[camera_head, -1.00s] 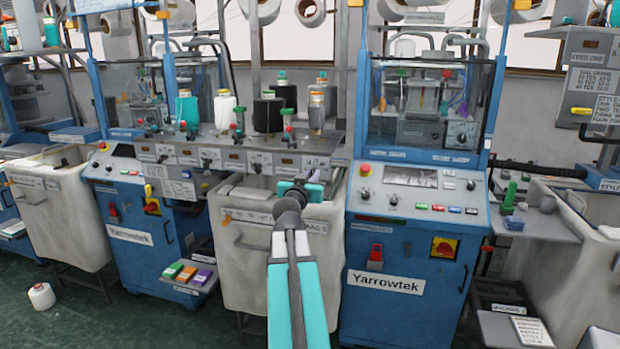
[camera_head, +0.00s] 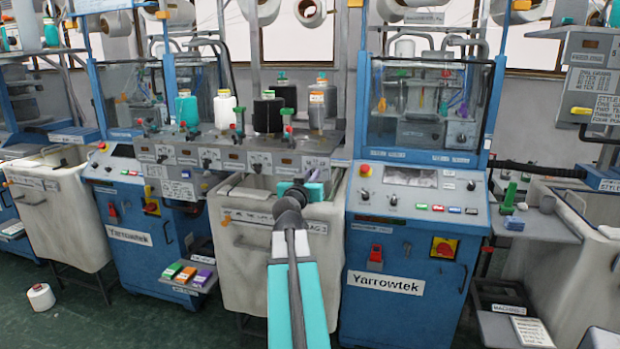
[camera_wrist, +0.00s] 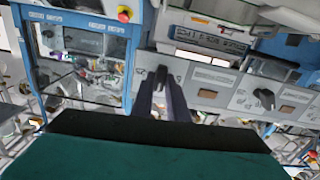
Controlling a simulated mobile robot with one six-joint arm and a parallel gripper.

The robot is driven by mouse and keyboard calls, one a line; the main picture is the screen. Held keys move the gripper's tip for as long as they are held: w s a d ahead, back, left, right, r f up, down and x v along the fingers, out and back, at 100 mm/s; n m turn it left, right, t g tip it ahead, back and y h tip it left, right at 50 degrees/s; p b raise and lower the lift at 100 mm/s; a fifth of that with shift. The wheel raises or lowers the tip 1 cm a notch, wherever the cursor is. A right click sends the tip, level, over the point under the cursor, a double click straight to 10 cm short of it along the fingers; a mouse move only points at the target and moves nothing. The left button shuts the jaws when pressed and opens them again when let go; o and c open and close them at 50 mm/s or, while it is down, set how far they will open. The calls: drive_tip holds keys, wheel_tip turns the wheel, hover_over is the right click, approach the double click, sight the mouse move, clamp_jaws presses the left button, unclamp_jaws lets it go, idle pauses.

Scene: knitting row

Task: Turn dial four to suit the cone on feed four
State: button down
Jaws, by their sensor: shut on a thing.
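My gripper (camera_head: 313,175) is at the right end of the grey feed panel (camera_head: 228,159). In the wrist view its two dark fingers (camera_wrist: 162,80) are closed around a small dark knob (camera_wrist: 161,72), dial four by its place at the end of the row. The knob's pointer direction is hard to tell between the fingers. In the head view my gripper hides that dial. A neighbouring dial (camera_wrist: 265,97) shows in the wrist view.
Black (camera_head: 267,115), white (camera_head: 224,107) and teal (camera_head: 186,109) cones stand left along the shelf. A cream bin (camera_head: 255,262) is below the panel. A blue Yarrowtek cabinet (camera_head: 385,284) with buttons stands close at right. A loose cone (camera_head: 41,297) lies on the floor.

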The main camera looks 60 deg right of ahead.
drive_tip(key=shift+s+d+n, duration=0.1)
drive_tip(key=shift+s+n, duration=0.05)
drive_tip(key=shift+n, duration=0.25)
drive_tip(key=shift+n+b, duration=0.65)
drive_tip(key=shift+n, duration=2.45)
drive_tip(key=c, duration=1.8)
unclamp_jaws()
drive_tip(key=shift+d+f, duration=0.1)
drive_tip(key=shift+o, duration=0.2)
drive_tip(key=shift+a, duration=0.2)
